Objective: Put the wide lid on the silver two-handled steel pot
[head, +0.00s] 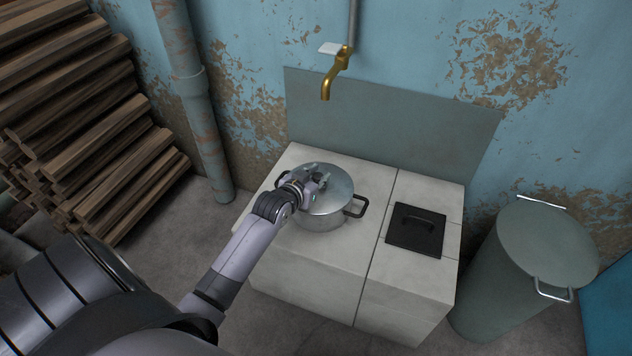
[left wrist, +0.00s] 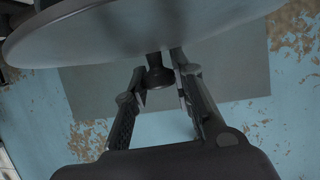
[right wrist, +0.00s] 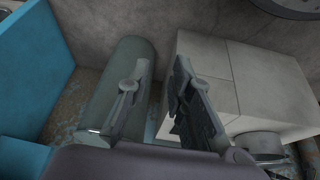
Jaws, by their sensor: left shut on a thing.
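The silver two-handled steel pot (head: 320,219) stands on the left part of the pale stove block, with dark handles at its sides. The wide lid (head: 338,179) is over the pot's mouth, roughly level; I cannot tell whether it touches the rim. My left gripper (head: 318,179) is shut on the lid's knob. In the left wrist view the left fingers (left wrist: 160,78) flank the dark knob (left wrist: 155,72), under the large grey lid (left wrist: 130,25). My right gripper (right wrist: 158,75) is open and empty. The pot (right wrist: 258,145) also shows in the right wrist view.
The pale stove block (head: 375,282) has a black plate with a handle (head: 415,230) at right. A brass tap (head: 337,75) hangs above the back panel. A tall green bin (head: 545,245) stands right, and stacked firewood (head: 80,120) and a pipe (head: 198,110) are at left.

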